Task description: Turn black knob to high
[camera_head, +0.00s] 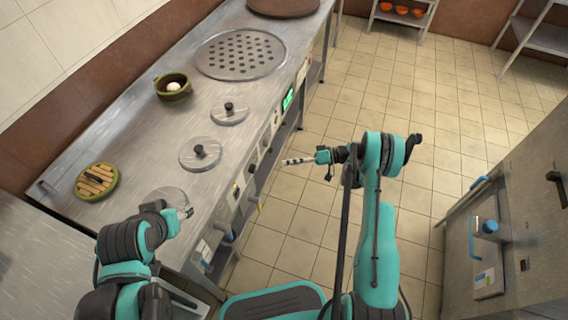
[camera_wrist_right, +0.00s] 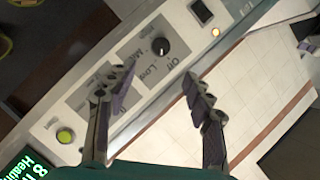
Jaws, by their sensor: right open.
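The black knob (camera_wrist_right: 160,46) is on the pale control panel in the right wrist view, with "Off" and "Low" labels beside it. I cannot read its setting clearly. My right gripper (camera_wrist_right: 157,75) is open and empty, its two dark fingers spread apart below the knob in the picture and not touching it. In the head view, my right gripper (camera_head: 290,161) is out in front of the counter's panel, apart from it. My left gripper (camera_head: 186,211) is over the near end of the counter; its jaws are too small to judge.
The panel also has a green button (camera_wrist_right: 65,136), a lit display (camera_wrist_right: 24,166), an amber light (camera_wrist_right: 215,32) and a black switch (camera_wrist_right: 201,12). Lids (camera_head: 200,153), a green-rimmed pot (camera_head: 173,96) and a steamer (camera_head: 97,181) sit on the counter. The tiled floor is clear.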

